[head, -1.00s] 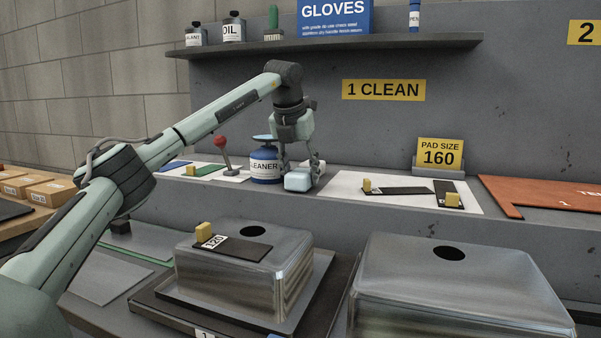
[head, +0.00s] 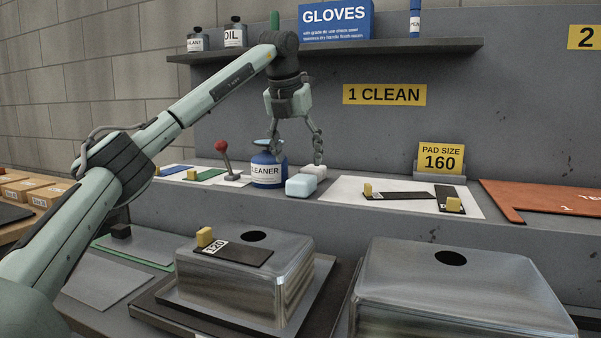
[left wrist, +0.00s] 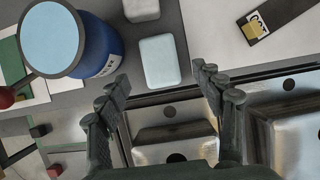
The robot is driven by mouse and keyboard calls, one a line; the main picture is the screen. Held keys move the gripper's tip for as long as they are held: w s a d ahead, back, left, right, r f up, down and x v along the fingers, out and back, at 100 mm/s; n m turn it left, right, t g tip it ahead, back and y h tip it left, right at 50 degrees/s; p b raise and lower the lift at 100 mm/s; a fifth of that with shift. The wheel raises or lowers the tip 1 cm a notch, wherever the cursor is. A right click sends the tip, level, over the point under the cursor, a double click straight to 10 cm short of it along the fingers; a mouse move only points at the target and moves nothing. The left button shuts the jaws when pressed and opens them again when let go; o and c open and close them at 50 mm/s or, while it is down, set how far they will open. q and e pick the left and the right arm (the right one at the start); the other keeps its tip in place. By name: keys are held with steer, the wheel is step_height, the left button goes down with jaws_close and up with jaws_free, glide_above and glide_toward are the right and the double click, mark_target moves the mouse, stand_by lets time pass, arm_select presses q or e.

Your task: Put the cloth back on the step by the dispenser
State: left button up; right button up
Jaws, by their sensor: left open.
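The cloth, a folded pale blue block (head: 300,186), lies flat on the grey step, just right of and in front of the dispenser, a blue bottle labelled CLEANER (head: 267,172). My left gripper (head: 296,160) is open and empty, above and slightly behind the cloth, its fingers spread apart. In the left wrist view the cloth (left wrist: 161,62) lies ahead of the open fingers, clear of them, and the dispenser (left wrist: 95,45) is to its left. My right gripper is in no view.
A white block (head: 314,171) sits just behind the cloth. A white sheet with dark pads (head: 350,190) lies to the right. A red-knobbed lever (head: 222,148) stands left of the dispenser.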

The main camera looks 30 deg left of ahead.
arm_select(q)
steer(key=v, duration=0.5)
steer(key=shift+s+r, duration=0.1)
steer(key=shift+r, duration=0.1)
stand_by(0.3)
